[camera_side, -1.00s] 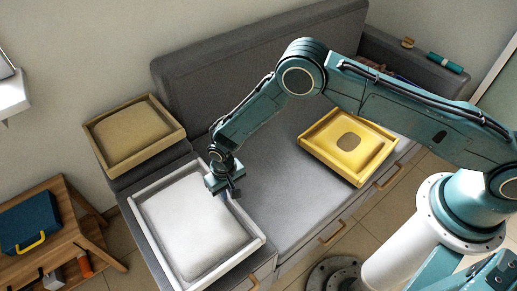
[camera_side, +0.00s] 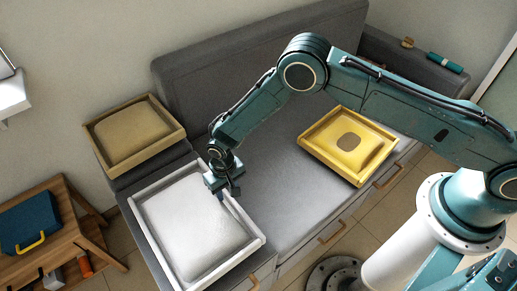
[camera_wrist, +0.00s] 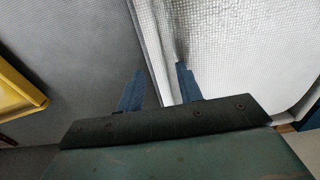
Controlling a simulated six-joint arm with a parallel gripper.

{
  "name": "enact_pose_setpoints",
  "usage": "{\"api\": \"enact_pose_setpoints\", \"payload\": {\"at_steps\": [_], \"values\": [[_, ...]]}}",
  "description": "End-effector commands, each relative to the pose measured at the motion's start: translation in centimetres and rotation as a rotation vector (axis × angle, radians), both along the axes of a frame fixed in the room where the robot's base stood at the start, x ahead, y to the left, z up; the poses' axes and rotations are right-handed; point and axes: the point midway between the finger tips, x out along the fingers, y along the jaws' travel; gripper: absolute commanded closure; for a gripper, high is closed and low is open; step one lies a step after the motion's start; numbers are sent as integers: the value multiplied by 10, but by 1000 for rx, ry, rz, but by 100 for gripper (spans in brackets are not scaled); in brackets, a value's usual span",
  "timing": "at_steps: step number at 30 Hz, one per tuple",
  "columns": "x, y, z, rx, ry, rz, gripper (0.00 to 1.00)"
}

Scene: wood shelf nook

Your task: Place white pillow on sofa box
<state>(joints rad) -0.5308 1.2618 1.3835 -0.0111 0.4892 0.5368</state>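The white pillow (camera_side: 192,222) looks like a white padded cushion inside a shallow white box with a raised rim (camera_side: 247,250). It lies at the left end of the grey sofa (camera_side: 268,160); its white fabric also fills the right of the wrist view (camera_wrist: 240,50). My gripper (camera_side: 231,192) is at the white box's right side, near the rim. In the wrist view my gripper's two blue fingers (camera_wrist: 158,88) are apart, with the white side wall (camera_wrist: 152,45) between them. Small gaps seem to show beside the wall; contact is unclear.
A yellow box with a yellow cushion (camera_side: 347,146) lies on the sofa to the right. A tan box (camera_side: 134,134) sits behind the white one. A wooden side table (camera_side: 85,225) stands at left. The grey seat between the white and yellow boxes is clear.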

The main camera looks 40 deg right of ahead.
Motion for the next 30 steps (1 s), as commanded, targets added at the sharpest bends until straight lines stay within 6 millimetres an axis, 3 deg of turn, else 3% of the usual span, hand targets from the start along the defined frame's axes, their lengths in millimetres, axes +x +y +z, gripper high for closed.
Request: {"api": "enact_pose_setpoints", "payload": {"at_steps": [21,30], "values": [[0,-1,97,1,-1,0,64],[0,-2,111,0,1,0,64]]}}
